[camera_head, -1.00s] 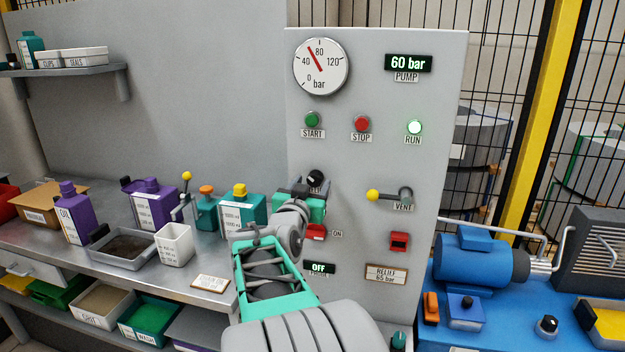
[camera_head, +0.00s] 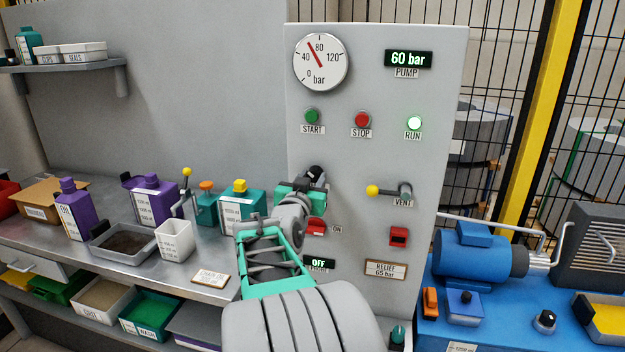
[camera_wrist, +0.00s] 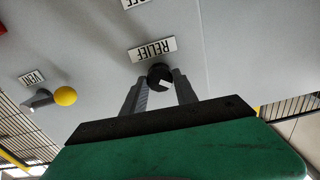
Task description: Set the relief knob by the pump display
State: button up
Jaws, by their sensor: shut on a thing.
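The black relief knob (camera_head: 314,173) is on the grey panel, left of the vent lever. In the wrist view the knob (camera_wrist: 159,75) sits by an upside-down RELIEF label (camera_wrist: 152,48), with a pale mark on its face. My gripper (camera_head: 304,185) is at the panel; in the wrist view its two fingers (camera_wrist: 160,88) are shut on the knob from both sides. The pump display (camera_head: 408,61) reads 60 bar. The round gauge (camera_head: 320,62) has its red needle between 40 and 80. A plate (camera_head: 386,269) below reads RELIEF 65 bar.
The vent lever (camera_head: 390,191) with a yellow ball sticks out right of my gripper. A red switch (camera_head: 316,227) and an OFF display (camera_head: 318,264) lie below my gripper. Bottles and a white cup (camera_head: 174,240) stand on the left bench.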

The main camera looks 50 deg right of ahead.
jog(key=shift+f+b, duration=0.15)
jog(key=shift+b, duration=0.15)
grip_shut()
jog(key=b, duration=0.3)
jog(key=shift+f+m, duration=0.3)
jog(key=shift+m, duration=0.1)
jog(key=shift+m+b, duration=0.3)
jog(key=shift+b, duration=0.6)
jog(key=shift+r+m+b, duration=0.3)
jog(key=shift+b, duration=0.3)
jog(key=shift+r, duration=0.15)
jog(key=o, duration=1.2)
grip_release()
jog(key=shift+c, duration=0.2)
jog(key=shift+a, duration=0.1)
